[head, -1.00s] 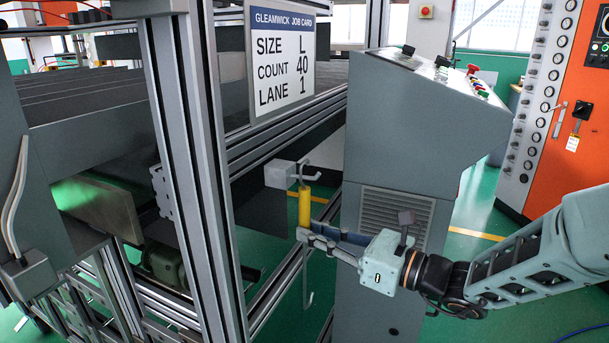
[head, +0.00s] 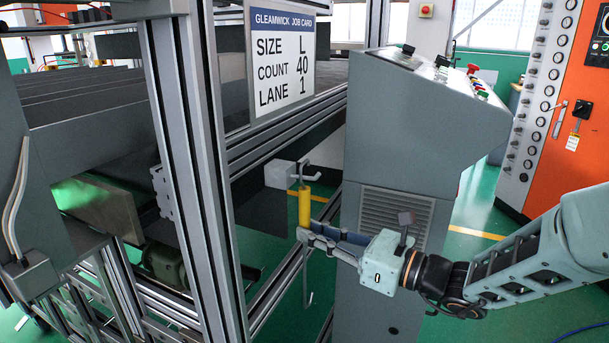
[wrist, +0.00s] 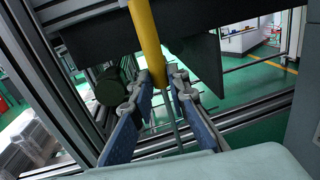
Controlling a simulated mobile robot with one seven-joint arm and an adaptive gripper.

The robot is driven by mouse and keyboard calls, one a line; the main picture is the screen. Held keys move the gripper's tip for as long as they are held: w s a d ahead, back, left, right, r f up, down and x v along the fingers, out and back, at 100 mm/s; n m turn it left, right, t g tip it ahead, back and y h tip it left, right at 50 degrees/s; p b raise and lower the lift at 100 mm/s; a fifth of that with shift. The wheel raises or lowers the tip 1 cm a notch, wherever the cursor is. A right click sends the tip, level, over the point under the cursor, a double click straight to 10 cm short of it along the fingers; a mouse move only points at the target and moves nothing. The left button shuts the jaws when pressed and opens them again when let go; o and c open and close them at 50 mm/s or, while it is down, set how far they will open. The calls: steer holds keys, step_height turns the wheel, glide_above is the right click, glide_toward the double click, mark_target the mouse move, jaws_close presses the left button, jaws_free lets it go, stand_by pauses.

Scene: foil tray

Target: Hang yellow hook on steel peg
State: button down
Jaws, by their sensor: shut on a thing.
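The yellow hook (head: 304,207) has a thick yellow grip with thin metal rod at its top and a long rod with a bent end below. My gripper (head: 302,235) is shut on the lower part of the yellow grip, and the hook stands upright. The steel peg (head: 310,177) sticks out to the right from a pale block on the frame, with an upturned tip. The hook's top end is right at the peg in the head view; I cannot tell whether it touches or hangs on it. The wrist view shows the grip (wrist: 148,40) between my fingers, its top out of frame.
A grey control console (head: 400,150) stands just right of the peg. An aluminium frame post (head: 190,170) and rails are to the left. A dark plate (head: 262,205) lies behind the hook. A job card (head: 282,60) hangs above.

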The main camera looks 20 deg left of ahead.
steer(key=shift+f+b, duration=0.65)
steer(key=shift+f, duration=0.35)
stand_by(0.4)
steer(key=c, duration=1.8)
jaws_free()
